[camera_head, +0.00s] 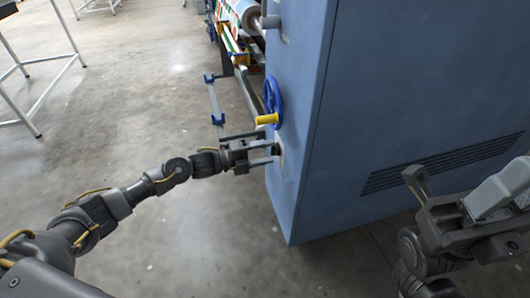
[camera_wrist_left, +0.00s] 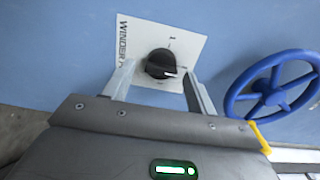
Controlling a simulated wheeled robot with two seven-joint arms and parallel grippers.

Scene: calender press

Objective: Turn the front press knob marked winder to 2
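The winder knob (camera_wrist_left: 160,65) is black and round with a white pointer mark at its lower right. It sits on a white plate (camera_wrist_left: 190,42) lettered WINDER, with a 1 above the knob; other marks are hidden or unreadable. My left gripper (camera_head: 276,152) reaches the blue press side from the left. In the left wrist view its two fingers stand apart on either side of the knob, with small gaps visible. In the head view only a sliver of the plate shows behind the fingers. My right gripper (camera_head: 424,192) is at the lower right, away from the knob; its finger opening is unclear.
A blue handwheel (camera_head: 273,100) with a yellow handle (camera_head: 267,119) is mounted just above the left gripper. The blue press cabinet (camera_head: 390,90) has a vent grille (camera_head: 440,163). Rollers stand behind the wheel. The floor to the left is open, with table frames farther off.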

